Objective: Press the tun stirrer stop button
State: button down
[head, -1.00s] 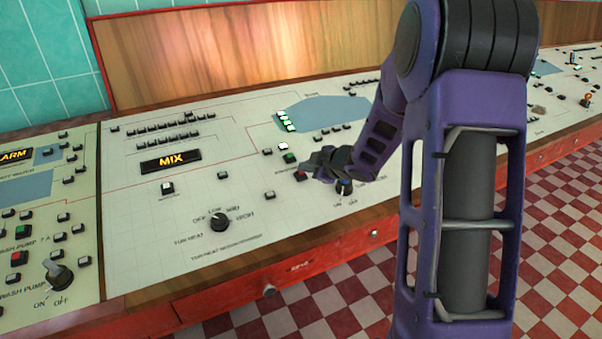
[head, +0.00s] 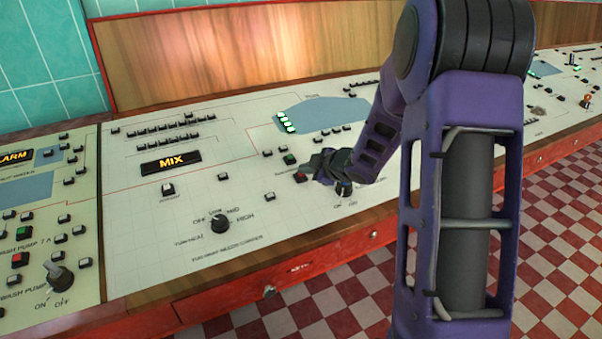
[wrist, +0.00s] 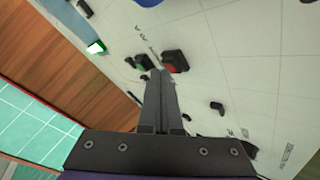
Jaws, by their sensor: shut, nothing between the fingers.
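The red button (head: 300,177) sits on the pale console panel, just below and right of a green button (head: 289,159). The label by them is too blurred to read. In the wrist view the red button (wrist: 176,62) lies just beyond and right of my fingertips, and the green button (wrist: 143,62) is just beyond and left of them. My gripper (head: 310,166) is shut and empty, right beside the red button in the head view. It also shows in the wrist view (wrist: 160,74). I cannot tell whether the fingertips touch the button.
A black rotary knob (head: 344,188) stands just below my gripper. Another knob (head: 220,223) is further left, below the lit MIX sign (head: 171,161). Green lights (head: 286,122) glow by the blue tun shape (head: 325,114). A wooden edge (head: 240,260) runs along the front.

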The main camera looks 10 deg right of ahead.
jog(key=shift+s+r+p, duration=0.1)
jog(key=shift+r+p, duration=0.2)
jog(key=shift+r, duration=0.2)
jog(key=r+p, duration=0.3)
jog(key=s+r+p, duration=0.1)
jog(key=r, duration=0.1)
jog(key=shift+d, duration=0.2)
dwell(0.6)
